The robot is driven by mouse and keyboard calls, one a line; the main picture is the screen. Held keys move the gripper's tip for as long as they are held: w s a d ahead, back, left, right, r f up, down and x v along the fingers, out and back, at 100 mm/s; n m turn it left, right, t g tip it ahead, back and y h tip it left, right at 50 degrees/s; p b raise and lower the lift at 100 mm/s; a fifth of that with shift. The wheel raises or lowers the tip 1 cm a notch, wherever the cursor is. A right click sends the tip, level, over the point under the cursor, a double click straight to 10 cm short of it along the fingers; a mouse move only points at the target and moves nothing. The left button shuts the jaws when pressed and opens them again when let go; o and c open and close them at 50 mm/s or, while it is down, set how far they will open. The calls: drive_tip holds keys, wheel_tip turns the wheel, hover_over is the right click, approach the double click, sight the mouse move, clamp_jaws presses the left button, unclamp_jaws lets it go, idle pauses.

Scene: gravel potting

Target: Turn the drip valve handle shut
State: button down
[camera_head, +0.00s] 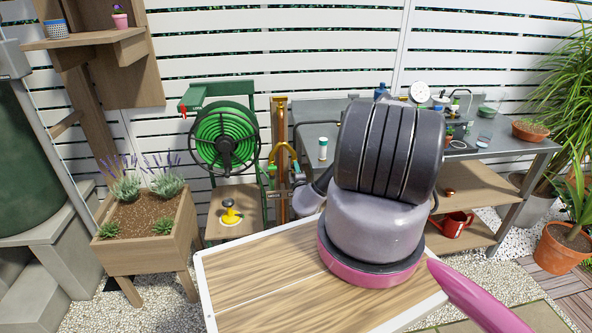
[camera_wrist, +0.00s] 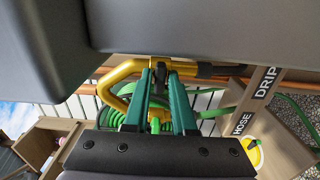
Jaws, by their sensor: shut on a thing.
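My gripper (camera_wrist: 160,72) has green fingers that converge in the wrist view. They are shut on a small dark piece, which I take as the drip valve handle (camera_wrist: 160,67). A yellow bent pipe (camera_wrist: 118,76) runs beside the fingertips, and a dark bar extends to the right of them. The DRIP label (camera_wrist: 267,83) is on a post at the right, with the HOSE label (camera_wrist: 240,123) lower down. In the head view the yellow pipe (camera_head: 284,148) stands by the wooden post; my arm covers much of the valve area. The handle's angle cannot be told.
A grey workbench (camera_head: 315,112) with small items stands at the right. A wooden planter (camera_head: 146,236) is at the left.

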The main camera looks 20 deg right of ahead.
drive_tip(key=shift+s, duration=0.1)
drive_tip(key=c, duration=0.9)
unclamp_jaws()
drive_tip(key=shift+o, duration=0.2)
drive_tip(key=v, duration=1)
drive_tip(key=shift+s, duration=0.35)
drive_tip(key=shift+a, duration=0.1)
